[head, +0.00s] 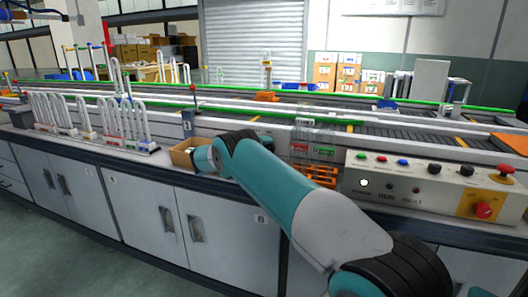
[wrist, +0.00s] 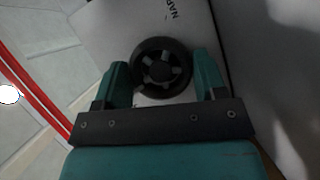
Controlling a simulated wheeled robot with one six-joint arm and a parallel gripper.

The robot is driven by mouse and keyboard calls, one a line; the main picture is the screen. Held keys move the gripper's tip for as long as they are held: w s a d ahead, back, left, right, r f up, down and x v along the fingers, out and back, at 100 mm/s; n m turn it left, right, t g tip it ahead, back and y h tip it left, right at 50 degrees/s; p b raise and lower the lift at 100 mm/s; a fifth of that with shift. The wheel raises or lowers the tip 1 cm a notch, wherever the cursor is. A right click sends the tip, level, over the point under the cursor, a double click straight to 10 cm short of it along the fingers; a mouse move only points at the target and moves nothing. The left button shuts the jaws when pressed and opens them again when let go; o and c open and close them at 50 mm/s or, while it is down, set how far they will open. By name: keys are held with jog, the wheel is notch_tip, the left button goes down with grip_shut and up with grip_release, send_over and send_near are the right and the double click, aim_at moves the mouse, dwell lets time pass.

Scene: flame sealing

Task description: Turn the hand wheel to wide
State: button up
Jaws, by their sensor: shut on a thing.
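In the wrist view a black hand wheel (wrist: 161,71) with several pale spokes sits on a light panel (wrist: 110,28). Dark letters, partly cut off, are printed on the panel just beyond the wheel. My gripper (wrist: 162,66) has one teal finger on each side of the wheel and is shut on its rim. The wheel's setting cannot be read. In the head view my teal arm reaches to the bench front, and the wheel and fingertips are hidden there.
A control panel (head: 420,187) with coloured buttons and a red emergency stop (head: 484,210) stands right of my arm. An open cardboard box (head: 181,155) and an orange crate (head: 318,174) are close to my arm. White cabinets (head: 150,205) run below the bench.

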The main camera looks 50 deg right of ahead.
jog(key=shift+f, duration=0.1)
jog(key=o, duration=0.9)
